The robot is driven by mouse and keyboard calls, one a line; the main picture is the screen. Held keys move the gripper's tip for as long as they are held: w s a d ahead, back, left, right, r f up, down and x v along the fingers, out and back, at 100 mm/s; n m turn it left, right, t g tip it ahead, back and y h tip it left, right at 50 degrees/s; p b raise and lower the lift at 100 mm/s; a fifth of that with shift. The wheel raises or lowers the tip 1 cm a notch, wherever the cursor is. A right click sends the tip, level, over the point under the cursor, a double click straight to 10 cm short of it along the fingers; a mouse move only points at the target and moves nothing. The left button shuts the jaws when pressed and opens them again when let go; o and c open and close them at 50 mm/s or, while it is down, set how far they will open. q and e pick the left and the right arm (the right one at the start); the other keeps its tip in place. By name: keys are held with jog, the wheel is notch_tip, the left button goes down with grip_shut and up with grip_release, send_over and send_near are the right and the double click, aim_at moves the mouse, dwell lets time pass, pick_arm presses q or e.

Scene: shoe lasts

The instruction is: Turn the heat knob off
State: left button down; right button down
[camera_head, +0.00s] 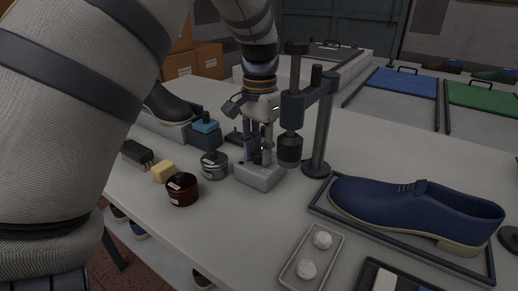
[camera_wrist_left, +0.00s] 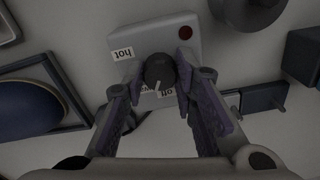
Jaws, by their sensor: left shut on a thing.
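The heat knob (camera_wrist_left: 159,72) is a dark round dial with a pale pointer line, on a light grey control box (camera_wrist_left: 128,42). The box has a "hot" label, a partly covered "off" label and a dark red round spot. In the wrist view the pointer points down the picture, near the "off" label. My left gripper (camera_wrist_left: 160,75) has its two fingers on either side of the knob, shut on it. In the head view the left gripper (camera_head: 258,160) reaches down onto the box (camera_head: 262,177), and its fingers mostly hide the knob. My right gripper is not in view.
A dark press stand (camera_head: 318,125) rises right beside the gripper. A blue shoe (camera_head: 415,208) lies in a black tray right of it. The front table middle is clear.

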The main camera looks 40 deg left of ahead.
aim_at(260, 153)
pick_arm(q)
jog(key=n, duration=0.5)
jog(key=shift+n, duration=0.3)
dwell(0.4)
jog(key=c, duration=1.3)
grip_release()
notch_tip(260, 153, up, 12)
